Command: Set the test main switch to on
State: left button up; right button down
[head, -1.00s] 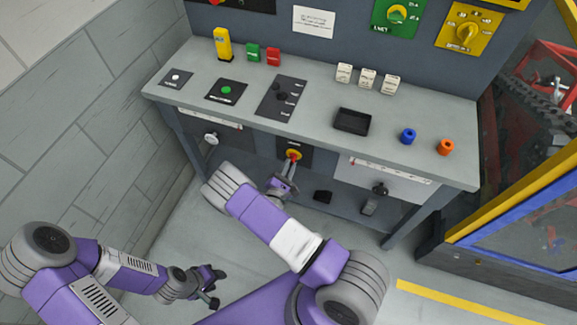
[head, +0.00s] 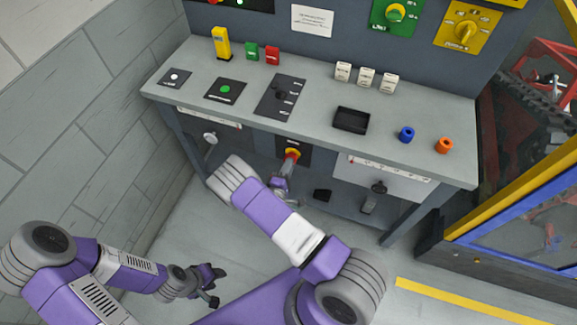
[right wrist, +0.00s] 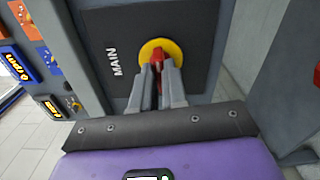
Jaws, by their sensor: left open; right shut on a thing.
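The main switch is a red handle on a round yellow disc (head: 291,153) on a dark plate below the bench top. In the right wrist view the disc (right wrist: 147,48) lies on the plate marked MAIN, and the red handle (right wrist: 157,60) sits between my fingers. My right gripper (head: 286,168) is shut on the handle; its two grey fingers (right wrist: 158,84) hide part of it. I cannot read on/off marks, so the setting is unclear. My left gripper (head: 216,286) is open and empty, low at the left, away from the bench.
The bench top (head: 310,110) carries a black tray (head: 351,120), blue (head: 406,135) and orange (head: 444,145) knobs, and several small blocks and switches. A white drawer-like panel (head: 385,178) is right of the switch. A yellow-framed barrier (head: 510,180) stands at the right.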

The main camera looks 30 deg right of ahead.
jog(key=shift+f+m, duration=0.1)
jog(key=shift+m, duration=0.4)
jog(key=shift+a, duration=0.1)
jog(key=c, duration=1.2)
grip_release()
jog(key=shift+o, duration=0.2)
jog(key=p+v, duration=0.1)
jog(key=v, duration=0.6)
jog(key=shift+s+a, duration=0.15)
jog(key=shift+s, duration=0.1)
